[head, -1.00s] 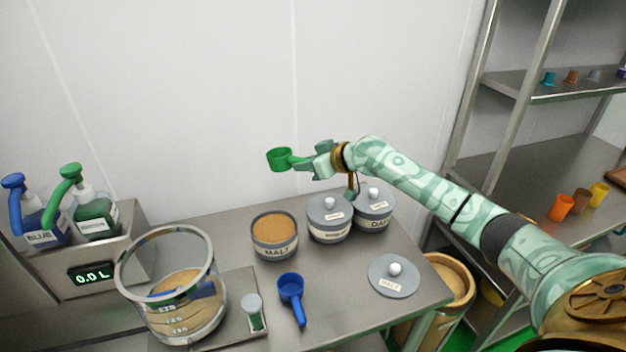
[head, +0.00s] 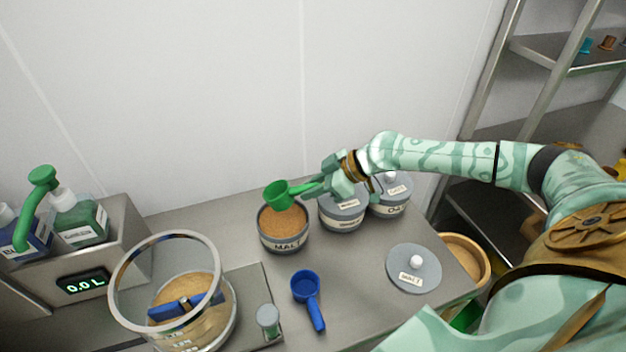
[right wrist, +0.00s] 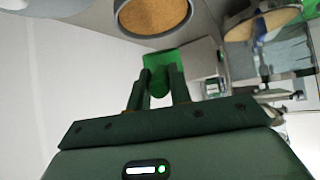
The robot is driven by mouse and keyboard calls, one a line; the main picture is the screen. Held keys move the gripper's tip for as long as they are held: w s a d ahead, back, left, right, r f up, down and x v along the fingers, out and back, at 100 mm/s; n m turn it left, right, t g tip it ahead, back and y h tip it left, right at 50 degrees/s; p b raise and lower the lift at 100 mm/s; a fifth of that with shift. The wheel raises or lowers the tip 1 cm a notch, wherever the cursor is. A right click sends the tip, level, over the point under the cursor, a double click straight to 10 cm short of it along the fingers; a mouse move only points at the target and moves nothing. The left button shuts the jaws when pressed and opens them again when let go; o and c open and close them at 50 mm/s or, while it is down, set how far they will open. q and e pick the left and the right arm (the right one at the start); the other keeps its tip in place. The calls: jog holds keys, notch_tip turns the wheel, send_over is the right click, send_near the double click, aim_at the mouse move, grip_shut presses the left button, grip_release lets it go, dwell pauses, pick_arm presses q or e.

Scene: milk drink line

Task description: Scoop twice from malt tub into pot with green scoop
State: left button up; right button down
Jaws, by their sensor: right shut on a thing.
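The green scoop (head: 279,194) is held by its handle in my right gripper (head: 322,185). In the head view its cup is over the back rim of the open malt tub (head: 284,244), which holds brown powder. The right wrist view also shows the scoop (right wrist: 161,66) between the fingers and the malt tub (right wrist: 152,14) beyond it. I cannot see into the scoop's cup. The clear pot (head: 220,312) with a metal rim stands at the front left, with tan contents and a blue thing inside. My left gripper is not in view.
The malt lid (head: 414,270) lies on the table at right. Two lidded grey tubs (head: 341,212) stand close by the malt tub under my right wrist. Dispensers stand at left.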

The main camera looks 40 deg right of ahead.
jog(key=shift+a+f+g+h+p, duration=0.15)
jog(key=shift+g+h+p, duration=0.2)
jog(key=shift+p, duration=0.9)
jog(key=shift+w+f+g+h+p, duration=0.1)
jog(key=shift+f+g+h+p, duration=0.3)
jog(key=shift+f+p, duration=0.55)
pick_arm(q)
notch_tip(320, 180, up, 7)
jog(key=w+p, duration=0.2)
pick_arm(e)
jog(key=shift+g+h, duration=0.35)
jog(key=shift+h, duration=0.1)
jog(key=f+b, duration=0.2)
jog(key=f, duration=0.1)
jog(key=w+a+f+b, duration=0.1)
jog(key=f+b, duration=0.1)
jog(key=shift+f, duration=0.15)
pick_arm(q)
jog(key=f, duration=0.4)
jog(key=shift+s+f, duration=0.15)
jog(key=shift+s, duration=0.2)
pick_arm(e)
jog(key=shift+w+a, duration=0.3)
jog(key=shift+a, duration=0.1)
